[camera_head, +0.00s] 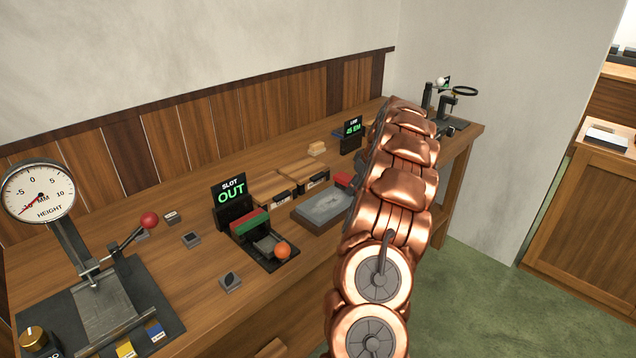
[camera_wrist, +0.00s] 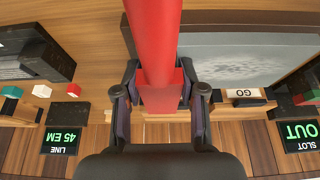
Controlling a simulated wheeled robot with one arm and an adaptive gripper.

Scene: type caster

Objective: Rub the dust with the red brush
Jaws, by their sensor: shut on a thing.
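The red brush (camera_wrist: 152,35) is in my gripper (camera_wrist: 160,88) in the wrist view. The two dark fingers are shut on its red block-shaped part, and its long red body runs up out of the picture. A grey slab in a dark frame (camera_wrist: 250,62) lies to the right of the brush there, with pale mottled patches that look like dust. In the head view the slab (camera_head: 322,206) lies on the bench, just left of my arm. A small red piece (camera_head: 343,180) shows beside my arm; my gripper is hidden there. Whether the bristles touch the slab cannot be seen.
The SLOT OUT sign (camera_head: 230,193) and an orange-knobbed device (camera_head: 283,250) stand left of the slab. The LINE sign (camera_head: 352,127) stands behind it. A height gauge (camera_head: 38,192) is at the far left, and a stand with a ring (camera_head: 447,95) at the far right.

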